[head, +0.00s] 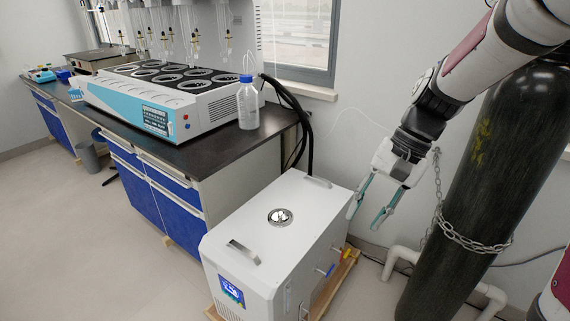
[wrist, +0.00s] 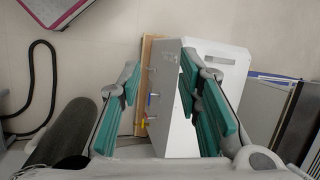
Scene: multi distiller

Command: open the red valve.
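A white box-shaped unit (head: 275,225) stands on the floor on a wooden pallet. I cannot make out a clearly red handle in either view. My gripper (head: 366,213) is open and empty, its teal-padded fingers spread, above and beside the unit's valve side. In the wrist view the valves show between the fingers (wrist: 160,80).
A black gas cylinder (head: 475,175), held by a chain (head: 465,240), stands close on the right. White pipes (head: 402,258) run low by the wall. A bench (head: 190,150) with the distiller (head: 165,100) and a bottle (head: 248,105) is on the left. Floor at front left is clear.

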